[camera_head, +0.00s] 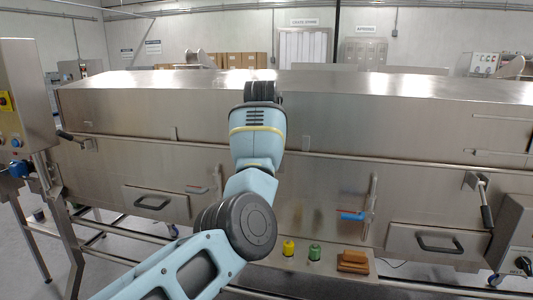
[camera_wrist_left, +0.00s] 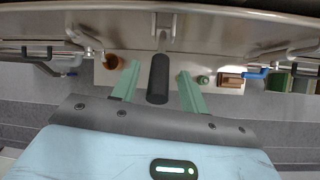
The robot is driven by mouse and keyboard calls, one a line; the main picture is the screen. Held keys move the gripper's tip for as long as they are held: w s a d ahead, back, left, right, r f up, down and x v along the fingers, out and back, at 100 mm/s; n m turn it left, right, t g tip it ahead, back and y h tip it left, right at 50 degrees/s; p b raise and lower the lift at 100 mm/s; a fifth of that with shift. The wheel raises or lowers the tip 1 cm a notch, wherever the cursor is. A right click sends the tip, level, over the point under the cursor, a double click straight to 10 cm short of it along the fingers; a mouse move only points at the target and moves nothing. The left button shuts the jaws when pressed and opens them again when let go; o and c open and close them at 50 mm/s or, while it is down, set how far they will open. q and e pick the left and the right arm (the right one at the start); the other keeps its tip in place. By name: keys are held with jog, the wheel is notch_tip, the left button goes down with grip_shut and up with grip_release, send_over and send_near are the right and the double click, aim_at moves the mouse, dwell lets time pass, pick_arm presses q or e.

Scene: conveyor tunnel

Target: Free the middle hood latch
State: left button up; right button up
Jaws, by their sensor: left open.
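The middle hood latch (camera_wrist_left: 158,80) has a black grip on a metal bracket and shows in the left wrist view, hanging from the steel hood. My left gripper (camera_wrist_left: 159,73) is open, its two green fingers on either side of the black grip with a gap on both sides. I cannot tell how deep the grip sits between them. In the head view my left arm hides this latch and the gripper. The left hood latch (camera_head: 75,138) and the right hood latch (camera_head: 484,202) show with black grips. My right gripper is not in view.
The long steel hood (camera_head: 380,120) fills the view. Below it are drawers with black handles (camera_head: 437,243) and a blue-handled valve (camera_head: 352,216). A yellow item (camera_head: 289,248), a green item (camera_head: 314,252) and brown blocks (camera_head: 353,262) sit on a low shelf.

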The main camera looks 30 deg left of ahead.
pick_arm(q)
jog(key=v, duration=0.6)
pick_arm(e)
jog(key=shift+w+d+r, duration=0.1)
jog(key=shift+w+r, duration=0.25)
